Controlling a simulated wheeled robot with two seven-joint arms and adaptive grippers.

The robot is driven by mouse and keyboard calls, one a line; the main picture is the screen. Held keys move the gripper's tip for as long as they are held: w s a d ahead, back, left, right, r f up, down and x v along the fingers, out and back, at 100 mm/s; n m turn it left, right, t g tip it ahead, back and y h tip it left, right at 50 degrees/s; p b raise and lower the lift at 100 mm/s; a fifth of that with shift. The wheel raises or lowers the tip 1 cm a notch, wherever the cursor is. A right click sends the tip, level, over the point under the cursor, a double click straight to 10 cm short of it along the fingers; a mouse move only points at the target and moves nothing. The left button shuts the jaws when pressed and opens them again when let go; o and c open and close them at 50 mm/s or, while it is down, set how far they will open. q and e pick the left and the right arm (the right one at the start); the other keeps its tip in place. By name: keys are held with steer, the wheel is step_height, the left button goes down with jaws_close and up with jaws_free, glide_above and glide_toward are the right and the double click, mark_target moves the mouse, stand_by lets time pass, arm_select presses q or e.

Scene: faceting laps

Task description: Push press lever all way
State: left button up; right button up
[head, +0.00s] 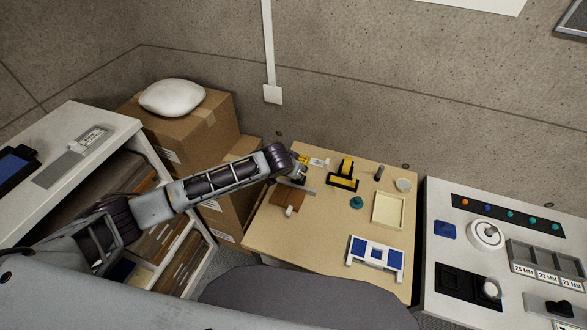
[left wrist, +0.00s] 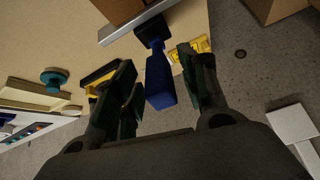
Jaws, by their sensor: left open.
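The press has a brown block base (head: 286,199) and a grey metal bar (head: 301,190), near the left edge of the tan table (head: 318,240). In the left wrist view its blue lever handle (left wrist: 158,82) points towards my gripper. My left gripper (head: 298,173) is at the press; in the left wrist view its open fingers (left wrist: 160,85) stand on either side of the handle. I cannot tell whether either finger touches it. In the head view the gripper hides the handle. My right gripper is not in view.
A black and yellow stand (head: 344,176), a teal knob (head: 356,203), a cream tray (head: 374,211) and a blue and white rack (head: 375,257) are on the table. Cardboard boxes (head: 190,125) stand left, a control console (head: 432,275) right. The table's front middle is clear.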

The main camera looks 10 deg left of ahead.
arm_select(q)
steer(key=shift+s+r, duration=0.1)
steer(key=shift+r, duration=0.1)
steer(key=v, duration=1.1)
steer(key=shift+s+r, duration=0.2)
steer(key=shift+a, duration=0.15)
